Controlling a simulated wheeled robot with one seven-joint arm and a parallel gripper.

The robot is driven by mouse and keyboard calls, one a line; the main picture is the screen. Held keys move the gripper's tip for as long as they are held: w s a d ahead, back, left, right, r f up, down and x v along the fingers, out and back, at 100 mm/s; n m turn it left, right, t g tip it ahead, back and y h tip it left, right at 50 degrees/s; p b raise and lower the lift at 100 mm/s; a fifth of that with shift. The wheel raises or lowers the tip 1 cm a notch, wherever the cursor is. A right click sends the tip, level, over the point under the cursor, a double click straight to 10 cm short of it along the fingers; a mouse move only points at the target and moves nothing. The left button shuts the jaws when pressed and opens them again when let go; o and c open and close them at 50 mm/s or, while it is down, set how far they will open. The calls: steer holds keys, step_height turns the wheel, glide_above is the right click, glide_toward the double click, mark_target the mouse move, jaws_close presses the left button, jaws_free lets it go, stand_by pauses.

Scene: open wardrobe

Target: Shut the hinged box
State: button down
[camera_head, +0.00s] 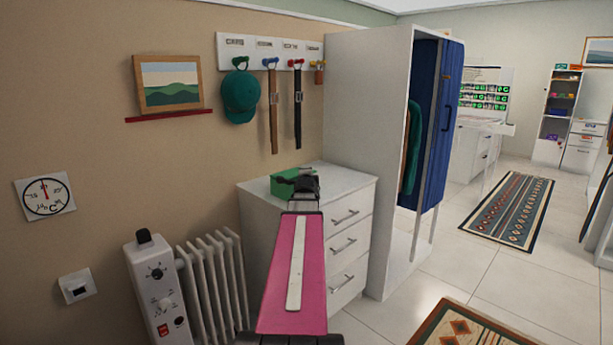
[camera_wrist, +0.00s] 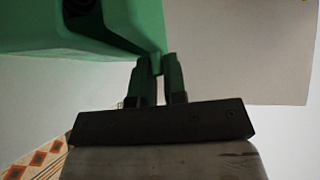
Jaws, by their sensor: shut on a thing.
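The hinged box (camera_head: 284,188) is green and sits on top of the white chest of drawers (camera_head: 262,190). My gripper (camera_head: 303,182) is at the box's right side and covers part of it. In the wrist view the green box (camera_wrist: 110,25) fills the upper left, with a dark opening at its top left. The two fingers of my gripper (camera_wrist: 158,75) are close together at the box's lower right corner, shut on a thin green part of it. I cannot tell from these views how far the lid is open.
A tall white wardrobe (camera_head: 365,120) stands open just right of the chest. A cap (camera_head: 240,95) and belts hang from a hook rail above. A white radiator (camera_head: 215,275) stands at left. Rugs (camera_head: 510,208) lie on the open floor at right.

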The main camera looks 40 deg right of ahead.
stand_by(0.4)
steer(key=c, duration=1.2)
jaws_free()
steer(key=shift+f, duration=0.1)
steer(key=shift+c, duration=0.2)
